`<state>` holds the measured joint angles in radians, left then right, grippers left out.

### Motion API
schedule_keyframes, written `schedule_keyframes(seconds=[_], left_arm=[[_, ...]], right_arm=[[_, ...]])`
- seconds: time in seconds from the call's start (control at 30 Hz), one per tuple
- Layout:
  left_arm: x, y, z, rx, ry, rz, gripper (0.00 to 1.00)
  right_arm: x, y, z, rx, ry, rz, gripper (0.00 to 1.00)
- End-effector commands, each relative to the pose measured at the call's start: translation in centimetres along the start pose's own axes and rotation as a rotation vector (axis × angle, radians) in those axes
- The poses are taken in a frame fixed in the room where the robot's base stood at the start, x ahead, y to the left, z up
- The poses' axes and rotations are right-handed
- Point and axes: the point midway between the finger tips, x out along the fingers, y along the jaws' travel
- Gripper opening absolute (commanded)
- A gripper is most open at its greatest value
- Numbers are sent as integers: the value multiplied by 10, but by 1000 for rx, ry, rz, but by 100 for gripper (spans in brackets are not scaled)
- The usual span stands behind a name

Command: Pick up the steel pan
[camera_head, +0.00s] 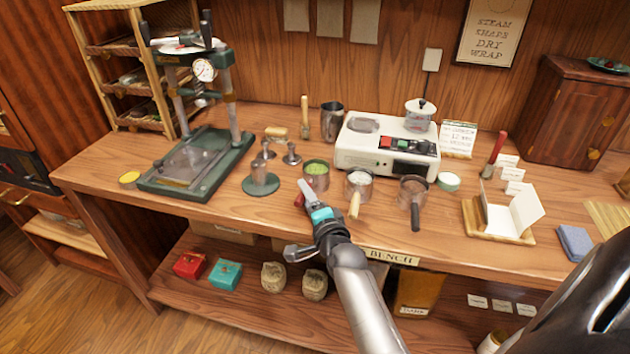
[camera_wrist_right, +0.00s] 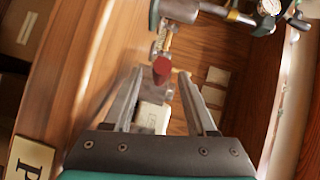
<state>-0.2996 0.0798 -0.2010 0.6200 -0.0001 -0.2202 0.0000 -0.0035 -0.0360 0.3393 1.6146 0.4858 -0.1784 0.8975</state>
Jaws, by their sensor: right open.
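Three small pans stand in a row on the bench in front of the white steamer (camera_head: 360,155). The left pan (camera_head: 316,170) holds green stuff, and a red handle (camera_head: 299,199) shows at its front. The middle pan (camera_head: 359,178) is silvery with a pale wooden handle. The right pan (camera_head: 411,188) is brownish with a dark handle. I cannot tell for certain which is the steel pan. My right gripper (camera_head: 307,188) is open and empty, close in front of the left pan. In the right wrist view a red handle end (camera_wrist_right: 161,70) shows between the fingers (camera_wrist_right: 160,90). My left gripper is out of view.
The green press (camera_head: 190,165) stands to the left, with small metal stamps (camera_head: 290,155) beside it. A steel cup (camera_head: 331,120) stands behind. A wooden stand with a folded card (camera_head: 505,215) is at the right. The bench front edge lies below my arm.

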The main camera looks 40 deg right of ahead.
Motion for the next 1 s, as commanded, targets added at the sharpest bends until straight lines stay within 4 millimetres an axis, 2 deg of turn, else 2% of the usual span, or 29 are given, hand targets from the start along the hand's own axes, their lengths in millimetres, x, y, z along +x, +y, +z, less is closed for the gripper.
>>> schedule_keyframes(seconds=[0.1,0.2,0.47,0.9,1.0], left_arm=[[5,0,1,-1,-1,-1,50],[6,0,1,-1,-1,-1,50],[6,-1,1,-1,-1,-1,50],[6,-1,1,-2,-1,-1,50],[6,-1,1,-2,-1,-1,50]], right_arm=[[14,1,0,-1,1,0,57],[19,1,0,-1,1,1,57],[20,0,0,-1,0,1,57],[20,0,0,0,0,1,7],[20,0,0,0,0,1,0]])
